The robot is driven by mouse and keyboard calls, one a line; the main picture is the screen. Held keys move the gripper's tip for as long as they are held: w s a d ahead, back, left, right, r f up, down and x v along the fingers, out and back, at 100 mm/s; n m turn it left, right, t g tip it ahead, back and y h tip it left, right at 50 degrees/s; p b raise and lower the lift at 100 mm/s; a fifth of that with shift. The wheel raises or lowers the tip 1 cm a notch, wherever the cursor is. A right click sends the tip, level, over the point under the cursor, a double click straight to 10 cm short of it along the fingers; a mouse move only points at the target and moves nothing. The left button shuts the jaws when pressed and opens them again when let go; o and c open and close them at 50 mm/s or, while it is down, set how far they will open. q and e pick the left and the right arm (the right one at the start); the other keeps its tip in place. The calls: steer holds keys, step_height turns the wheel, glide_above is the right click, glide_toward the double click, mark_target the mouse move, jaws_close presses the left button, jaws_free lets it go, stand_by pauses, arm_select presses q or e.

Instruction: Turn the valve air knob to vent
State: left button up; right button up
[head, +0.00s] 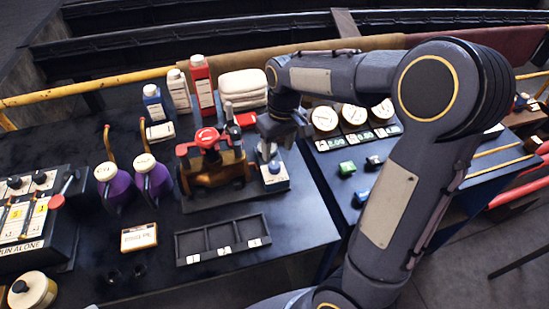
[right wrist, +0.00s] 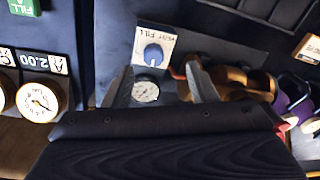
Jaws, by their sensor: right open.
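The blue valve air knob (head: 274,167) sits on a small white plate (head: 280,182) at the right end of the bench fixture. I cannot tell for sure which word the knob points to. My right gripper (head: 271,150) is just behind the knob in the head view. In the right wrist view its two fingers (right wrist: 160,85) are apart and empty, with a round gauge (right wrist: 146,92) seen between them. The knob appears beyond the fingertips, not gripped. My left gripper is out of view.
A brass valve body (head: 215,172) with a red handwheel (head: 207,138) stands left of the knob. An empty black divided tray (head: 222,240) lies in front. Purple oil cans (head: 153,180) stand further left.

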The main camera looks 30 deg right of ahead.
mark_target(275, 165)
steer(key=shift+w+d+f+g+h, duration=0.1)
steer(key=shift+w+f+g+h, duration=0.15)
steer(key=shift+w, duration=0.3)
steer(key=shift+w+f+g+h, duration=0.15)
steer(key=shift+w+f, duration=0.15)
steer(key=shift+w, duration=0.2)
steer(key=shift+w+f+n, duration=0.1)
steer(key=shift+f+n, duration=0.2)
step_height(275, 165, down, 7)
steer(key=shift+f+p, duration=0.15)
steer(key=shift+p, duration=0.3)
steer(key=c, duration=1)
steer(key=shift+o, duration=0.2)
